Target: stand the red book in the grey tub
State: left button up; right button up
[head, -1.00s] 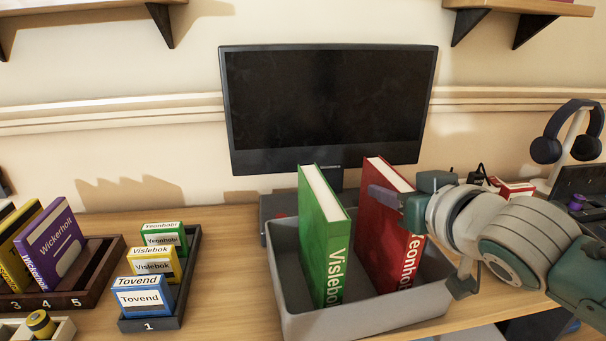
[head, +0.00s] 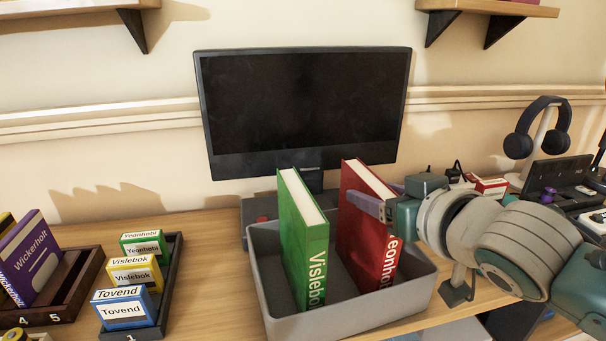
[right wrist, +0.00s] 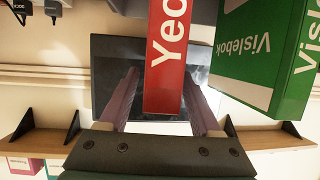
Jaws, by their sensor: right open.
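The red book (head: 366,225) stands upright in the grey tub (head: 290,325), to the right of a green book (head: 303,240) that also stands there. A gap separates the two books. My right gripper (head: 370,198) is open at the upper part of the red book, coming in from the right. In the right wrist view the red book's spine (right wrist: 165,60) lies between the two spread fingers (right wrist: 160,80), with a gap on both sides. The green book (right wrist: 255,55) is outside the fingers there. The red book's lower end is hidden by the tub wall. My left gripper is out of view.
A monitor (head: 305,115) stands behind the tub. Boxes in a dark tray (head: 172,275) and a purple book (head: 30,255) are at left. A headphone stand (head: 537,145) and a red-and-white box (head: 490,187) are at right, behind my right arm.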

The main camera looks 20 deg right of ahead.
jog(key=p+v, duration=0.1)
jog(key=v, duration=0.8)
jog(key=s+a+f+n+g+y, duration=0.1)
jog(key=s+a+g, duration=0.3)
jog(key=s, duration=0.4)
jog(key=s+a+f+n+g+y, duration=0.1)
jog(key=s+a+f+n+g, duration=0.1)
jog(key=s+a+f+g, duration=0.2)
jog(key=s+g, duration=0.2)
jog(key=s, duration=0.2)
jog(key=shift+s+a+f+n, duration=0.2)
jog(key=shift+s+f+n, duration=0.05)
jog(key=shift+s+n, duration=0.05)
